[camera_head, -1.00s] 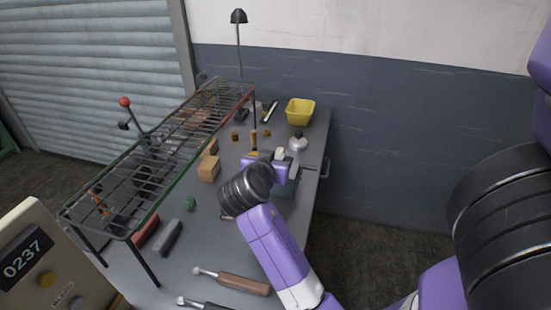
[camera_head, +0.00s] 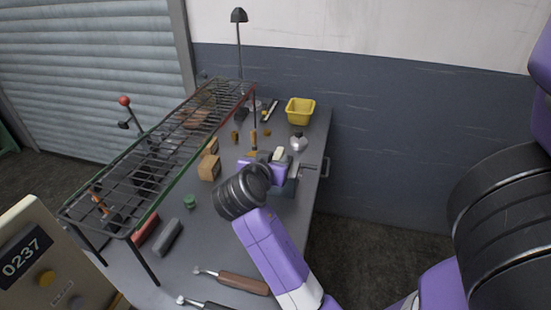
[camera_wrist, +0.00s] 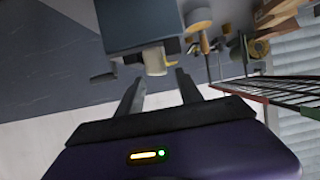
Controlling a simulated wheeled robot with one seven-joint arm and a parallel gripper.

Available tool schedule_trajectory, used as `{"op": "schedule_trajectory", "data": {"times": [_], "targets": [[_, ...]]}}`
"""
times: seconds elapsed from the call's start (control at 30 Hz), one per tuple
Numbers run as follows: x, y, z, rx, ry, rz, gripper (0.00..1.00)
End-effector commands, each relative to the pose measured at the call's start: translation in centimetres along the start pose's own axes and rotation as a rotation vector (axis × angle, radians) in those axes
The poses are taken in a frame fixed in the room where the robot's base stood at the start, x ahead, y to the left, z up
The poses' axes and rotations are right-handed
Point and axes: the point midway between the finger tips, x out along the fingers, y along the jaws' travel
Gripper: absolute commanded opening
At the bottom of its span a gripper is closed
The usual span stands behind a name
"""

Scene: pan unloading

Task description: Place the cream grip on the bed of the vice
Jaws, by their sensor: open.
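The cream grip (camera_wrist: 155,62) lies just beyond my fingertips in the wrist view, against the dark grey vice (camera_wrist: 140,28). In the head view the cream grip (camera_head: 279,154) shows as a small pale piece at the top of the vice (camera_head: 288,187), near its jaws. My gripper (camera_wrist: 158,77) is open, with one finger to each side of the grip's line and a visible gap. In the head view my gripper (camera_head: 264,160) is beside the vice on its left, partly hiding it. I cannot tell exactly how the grip rests on the bed.
A yellow bin (camera_head: 300,111) stands at the back of the bench. A wire rack (camera_head: 160,150) runs along the left. Wooden blocks (camera_head: 209,167), a green piece (camera_head: 190,202) and brown-handled tools (camera_head: 243,283) lie around. A silver round-topped object (camera_head: 298,142) stands behind the vice.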

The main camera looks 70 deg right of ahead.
Motion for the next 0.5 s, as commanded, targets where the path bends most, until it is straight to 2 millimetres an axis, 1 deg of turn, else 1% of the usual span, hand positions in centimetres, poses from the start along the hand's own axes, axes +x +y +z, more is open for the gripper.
{"op": "schedule_trajectory", "data": {"times": [0.1,0.3,0.4,0.5], "targets": [[-2.5,-0.1,0.1,0.000,0.002,-0.005,0.43],[-6.6,-0.1,0.1,0.001,0.001,-0.005,0.43],[-8.2,-0.1,0.1,0.001,0.000,-0.004,0.43],[-9.2,0.0,0.1,0.002,0.000,-0.003,0.43]]}}
